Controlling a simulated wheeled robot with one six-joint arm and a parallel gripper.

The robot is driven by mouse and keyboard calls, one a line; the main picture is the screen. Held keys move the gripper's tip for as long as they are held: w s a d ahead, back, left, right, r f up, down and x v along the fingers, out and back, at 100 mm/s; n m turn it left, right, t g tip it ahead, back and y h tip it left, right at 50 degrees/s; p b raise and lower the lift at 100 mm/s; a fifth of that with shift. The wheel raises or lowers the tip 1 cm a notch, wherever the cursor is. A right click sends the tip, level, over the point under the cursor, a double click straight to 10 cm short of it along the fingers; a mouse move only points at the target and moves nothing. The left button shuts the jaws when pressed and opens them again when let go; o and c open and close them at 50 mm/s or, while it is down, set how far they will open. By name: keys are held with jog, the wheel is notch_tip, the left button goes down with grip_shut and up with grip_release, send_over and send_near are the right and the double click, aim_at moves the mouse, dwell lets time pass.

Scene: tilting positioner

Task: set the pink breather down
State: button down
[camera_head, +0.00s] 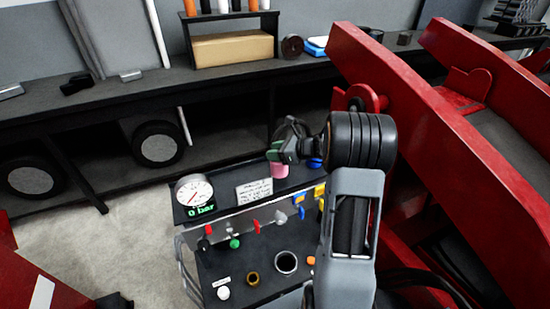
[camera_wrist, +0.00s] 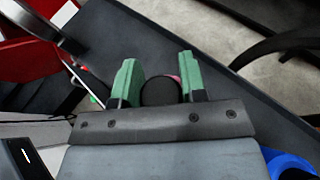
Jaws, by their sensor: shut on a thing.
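The pink breather (camera_head: 279,171) is over the upper shelf of the dark panel stand, right of the gauge. My gripper (camera_head: 283,152) is shut on it from above, with green fingers at its upper part. In the wrist view, a dark round top (camera_wrist: 160,91) sits between the two green fingers of my gripper (camera_wrist: 157,80), and a sliver of pink shows beside the right finger. I cannot tell whether the breather's base touches the shelf.
The stand's upper shelf (camera_head: 225,196) bears a gauge (camera_head: 194,195) with a "0 bar" display and a white label card (camera_head: 259,191). Several coloured valves and fittings sit below. A blue thing (camera_head: 315,163) is right of the breather. Red beams (camera_head: 440,120) rise at the right.

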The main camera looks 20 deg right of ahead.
jog(key=shift+f, duration=1.5)
jog(key=c, duration=0.7)
grip_release()
jog(key=b+v, duration=0.1)
jog(key=v, duration=1)
jog(key=s+a+r+n+g+h, duration=0.2)
jog(key=s+a+n+g, duration=0.45)
jog(key=a+n, duration=0.55)
jog(key=s+a+n+h, duration=0.2)
jog(key=s+n, duration=0.2)
jog(key=n, duration=0.1)
jog(key=s+a+r+n+h, duration=0.1)
jog(key=s+n+h, duration=0.2)
jog(key=n, duration=0.2)
jog(key=s+a+r+n+t+h, duration=0.1)
jog(key=s+a+n+h, duration=0.1)
jog(key=s+n, duration=0.2)
jog(key=shift+s+a+n+h, duration=0.3)
jog(key=shift+a+n, duration=0.05)
jog(key=shift+n, duration=0.25)
